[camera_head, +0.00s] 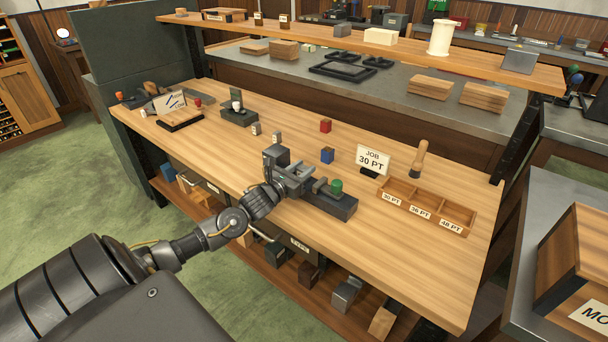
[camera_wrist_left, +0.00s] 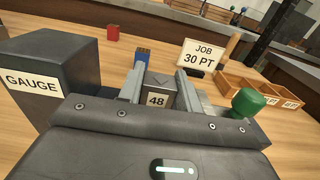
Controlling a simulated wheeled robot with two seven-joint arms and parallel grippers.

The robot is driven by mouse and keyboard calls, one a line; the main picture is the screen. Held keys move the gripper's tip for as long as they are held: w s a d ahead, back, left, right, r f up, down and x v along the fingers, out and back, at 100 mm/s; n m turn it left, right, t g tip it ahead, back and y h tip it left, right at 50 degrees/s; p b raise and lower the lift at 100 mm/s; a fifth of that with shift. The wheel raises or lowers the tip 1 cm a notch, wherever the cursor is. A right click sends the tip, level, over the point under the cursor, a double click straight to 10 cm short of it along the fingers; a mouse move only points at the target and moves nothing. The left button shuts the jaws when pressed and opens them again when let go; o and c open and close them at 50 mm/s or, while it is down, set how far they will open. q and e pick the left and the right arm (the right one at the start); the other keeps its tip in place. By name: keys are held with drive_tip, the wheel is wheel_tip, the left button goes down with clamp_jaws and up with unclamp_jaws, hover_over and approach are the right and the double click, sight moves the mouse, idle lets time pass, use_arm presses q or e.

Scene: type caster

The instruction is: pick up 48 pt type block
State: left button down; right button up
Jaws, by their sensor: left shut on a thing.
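My left gripper (camera_head: 296,172) is shut on the grey 48 pt type block (camera_wrist_left: 157,100), whose "48" label faces the left wrist view between the two fingers. In the head view the fingers mostly hide this block. The gripper is above the front of the bench, between a dark block labelled GAUGE (camera_wrist_left: 45,72) and a dark fixture with a green knob (camera_head: 336,187). I cannot tell whether the block touches anything below. My right gripper is not in view.
A wooden tray (camera_head: 428,214) has compartments labelled 30, 36 and 48 PT. A blue block (camera_head: 327,155) and a red block (camera_head: 325,126) stand behind the gripper. The bench's right front (camera_head: 430,270) is clear.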

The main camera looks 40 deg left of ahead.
sight(302, 168)
use_arm(q)
drive_tip(key=shift+r, duration=0.1)
drive_tip(key=shift+r, duration=0.5)
wheel_tip(302, 168, up, 2)
drive_tip(key=shift+r+b, duration=0.15)
drive_tip(key=shift+b, duration=0.15)
drive_tip(key=s+r, duration=0.9)
drive_tip(key=s, duration=0.5)
drive_tip(key=shift+d+r, duration=0.25)
drive_tip(key=shift+r, duration=0.05)
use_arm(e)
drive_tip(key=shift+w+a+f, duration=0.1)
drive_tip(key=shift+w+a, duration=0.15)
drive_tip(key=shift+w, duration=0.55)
